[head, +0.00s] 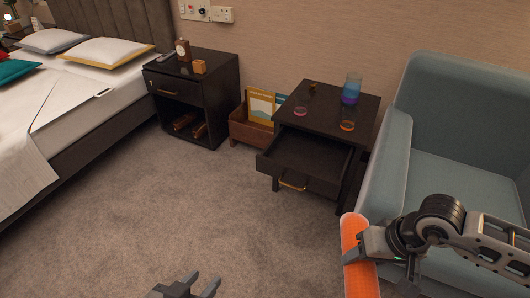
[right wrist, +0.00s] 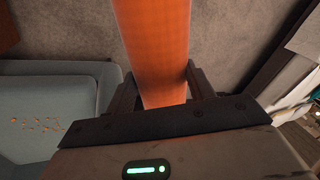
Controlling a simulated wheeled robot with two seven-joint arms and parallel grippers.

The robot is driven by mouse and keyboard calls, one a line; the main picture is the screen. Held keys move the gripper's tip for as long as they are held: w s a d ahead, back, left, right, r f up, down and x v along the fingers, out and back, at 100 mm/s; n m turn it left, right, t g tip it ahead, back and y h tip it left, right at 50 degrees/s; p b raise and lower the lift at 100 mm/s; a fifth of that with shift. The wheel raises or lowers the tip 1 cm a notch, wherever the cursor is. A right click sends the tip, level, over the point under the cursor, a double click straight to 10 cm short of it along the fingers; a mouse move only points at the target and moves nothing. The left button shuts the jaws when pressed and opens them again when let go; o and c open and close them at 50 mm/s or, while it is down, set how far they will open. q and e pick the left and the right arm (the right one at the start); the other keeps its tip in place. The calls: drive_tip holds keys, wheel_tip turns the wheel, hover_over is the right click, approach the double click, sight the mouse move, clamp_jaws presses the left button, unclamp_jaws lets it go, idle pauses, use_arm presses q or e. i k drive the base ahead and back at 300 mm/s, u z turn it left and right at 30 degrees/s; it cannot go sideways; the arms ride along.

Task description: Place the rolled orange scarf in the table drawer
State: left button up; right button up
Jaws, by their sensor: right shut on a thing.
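The rolled orange scarf (head: 354,240) is upright at the lower right of the head view, in front of the armchair. My right gripper (head: 352,256) is shut on it. In the right wrist view the scarf (right wrist: 155,45) stands between the two fingers (right wrist: 160,88). The table drawer (head: 310,157) is pulled open and looks empty, with a gold handle (head: 292,184). It is in the dark side table (head: 330,112). The scarf is apart from the drawer, below and to the right of it in the picture. My left gripper (head: 194,286) is open and empty over the carpet at the bottom edge.
A blue glass (head: 351,88) and small coasters stand on the side table. The armchair (head: 395,150) is close on the right. A box with books (head: 255,120), a nightstand (head: 195,95) and a bed (head: 60,120) are further left. The carpet in the middle is clear.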

sight(306, 163)
drive_tip(key=u, duration=0.6)
drive_tip(key=i, duration=3.65)
drive_tip(key=z, duration=3.65)
